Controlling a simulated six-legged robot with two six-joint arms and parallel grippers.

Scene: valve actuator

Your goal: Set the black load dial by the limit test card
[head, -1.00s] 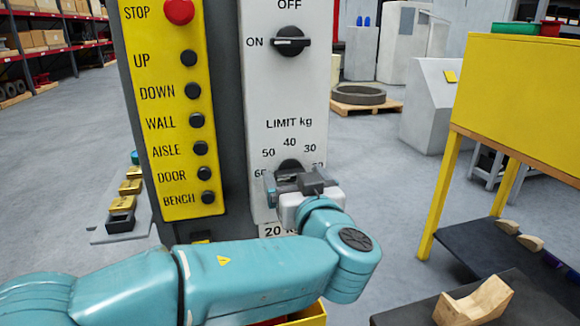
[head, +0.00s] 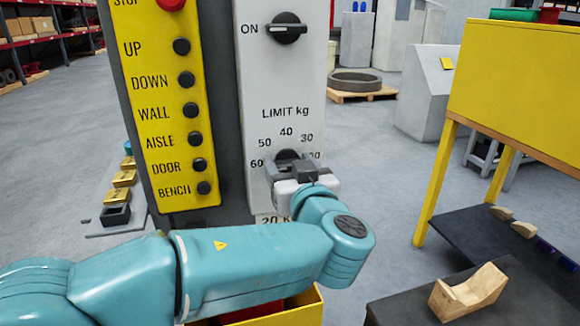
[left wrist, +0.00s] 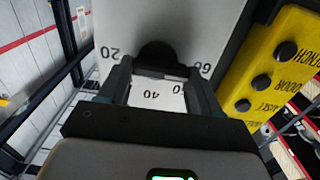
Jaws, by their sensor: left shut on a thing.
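The black load dial (head: 287,155) is low on the white panel, under "LIMIT kg", with numbers from 60 at left to 20 at right. My left gripper (head: 291,168) is at the dial, shut on it. In the left wrist view the dial (left wrist: 158,54) shows upside down, with the fingers (left wrist: 160,88) at either side. The gripper partly covers the dial, so I cannot tell which number it points to. The limit test card (head: 275,219), reading "20 K" before my arm hides the rest, is below the dial. My right gripper is out of view.
A black rotary switch (head: 286,29) above the dial points at ON. A yellow button panel (head: 165,130) stands just left. A yellow bin (head: 308,306) is below my arm. A yellow-framed bench (head: 520,80) and wooden block (head: 468,291) are at right.

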